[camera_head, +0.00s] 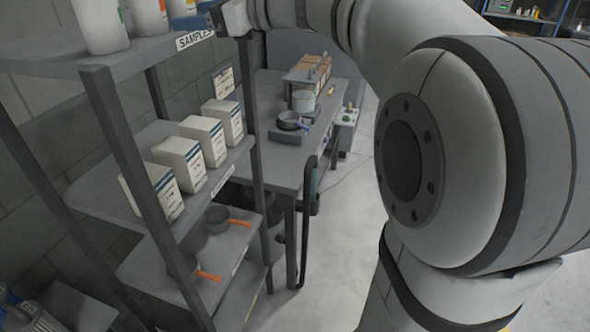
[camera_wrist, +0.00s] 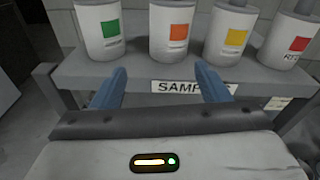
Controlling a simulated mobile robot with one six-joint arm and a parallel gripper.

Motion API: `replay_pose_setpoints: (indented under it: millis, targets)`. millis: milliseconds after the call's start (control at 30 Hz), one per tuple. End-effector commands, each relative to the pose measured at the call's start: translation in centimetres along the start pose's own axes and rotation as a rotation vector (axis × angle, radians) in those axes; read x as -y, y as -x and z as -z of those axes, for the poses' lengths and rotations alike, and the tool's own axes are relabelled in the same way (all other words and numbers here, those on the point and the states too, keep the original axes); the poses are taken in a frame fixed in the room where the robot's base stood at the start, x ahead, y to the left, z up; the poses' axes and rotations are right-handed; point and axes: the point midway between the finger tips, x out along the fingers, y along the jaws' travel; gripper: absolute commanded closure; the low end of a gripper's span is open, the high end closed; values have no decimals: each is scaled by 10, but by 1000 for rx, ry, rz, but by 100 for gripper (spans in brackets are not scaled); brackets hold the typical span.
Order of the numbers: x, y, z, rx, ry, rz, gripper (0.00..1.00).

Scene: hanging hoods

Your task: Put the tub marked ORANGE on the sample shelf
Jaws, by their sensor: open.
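White tubs stand in a row on the top shelf (camera_head: 130,60), whose front edge has a sign reading SAMPLES (camera_head: 195,39). In the wrist view, the tub with an orange square (camera_wrist: 172,50) stands upright on this shelf (camera_wrist: 130,75). Its small print is too blurred to read. The same tub seems to be the middle one in the head view (camera_head: 148,18), partly cut off. My gripper (camera_wrist: 158,80) is open and empty, its blue fingers apart in front of the shelf edge. It also shows at the top of the head view (camera_head: 212,20), not touching the orange-marked tub.
A green-marked tub (camera_wrist: 100,35) stands left of it; yellow-marked (camera_wrist: 229,38) and red-marked (camera_wrist: 290,38) tubs stand right. White boxes (camera_head: 180,160) fill the shelf below, pans (camera_head: 216,218) the one under that. A grey bench (camera_head: 283,165) with a pot (camera_head: 303,101) stands beyond.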

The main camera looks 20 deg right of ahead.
Motion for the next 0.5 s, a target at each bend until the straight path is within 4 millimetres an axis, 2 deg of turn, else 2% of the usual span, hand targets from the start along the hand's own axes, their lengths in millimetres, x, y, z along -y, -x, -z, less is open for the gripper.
replay_pose_setpoints:
  millis: [133,267,400,500]
  targets:
    - [-56,12,71,-260,356,-97,31]
    - [-107,43,147,-503,762,-289,31]
    - [-152,93,221,-695,1200,-594,31]
    - [-174,130,263,-774,1478,-843,31]
